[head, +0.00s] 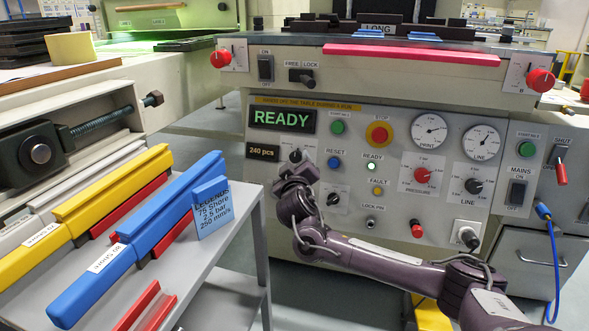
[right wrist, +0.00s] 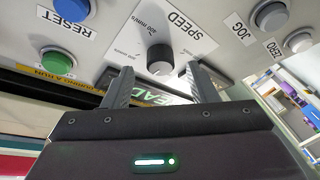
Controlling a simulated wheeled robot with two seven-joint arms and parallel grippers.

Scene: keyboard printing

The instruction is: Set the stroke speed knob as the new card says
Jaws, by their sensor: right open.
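The blue card (head: 212,207) stands on the grey cart at the blue squeegee's end and reads LEGENDS, 75 Shore, 2.5 bar, 250 mm/s. The speed knob (right wrist: 160,58) is a dark round knob on a white SPEED plate, upside down in the right wrist view. In the head view the knob (head: 296,155) is small and partly hidden by my right gripper (head: 297,172). My right gripper is open, with its fingertips on either side of the knob and apart from it in the picture. I cannot tell whether they touch it. My left gripper is not in view.
The control panel carries the READY display (head: 282,119), the blue RESET button (head: 334,162), a red-and-yellow stop button (head: 379,134) and the red PRESSURE knob (head: 422,175). The JOG button (right wrist: 253,14) sits near the speed plate. The squeegee cart (head: 247,214) stands at the left.

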